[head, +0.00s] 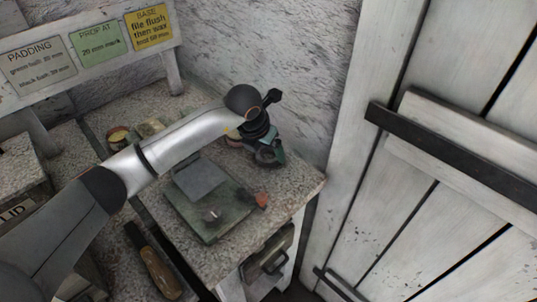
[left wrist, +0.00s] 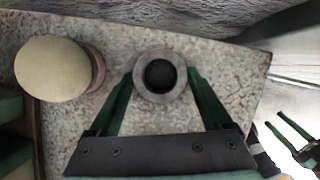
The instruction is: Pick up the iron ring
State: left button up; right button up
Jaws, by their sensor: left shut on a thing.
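The iron ring (left wrist: 160,54), a thick grey ring with a dark hole, stands on the speckled stone bench top (left wrist: 225,85) in the left wrist view. My left gripper (left wrist: 160,82) has its green fingers closed on either side of it, near the tips. In the head view my left gripper (head: 268,154) is low over the back right part of the bench, and the ring is hidden or too small to make out there. My right gripper (left wrist: 284,130) shows small at the right edge of the left wrist view, its green fingers apart and empty.
A round tan-topped disc (left wrist: 52,70) stands left of the ring. A green plate (head: 205,225) with small pieces lies in front of the gripper. A wooden-handled tool (head: 160,272) is at the front. Rough walls border the bench behind; a plank door (head: 440,150) is at right.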

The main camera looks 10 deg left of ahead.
pick_arm(q)
jog(key=c, duration=0.4)
jog(key=shift+r, duration=0.1)
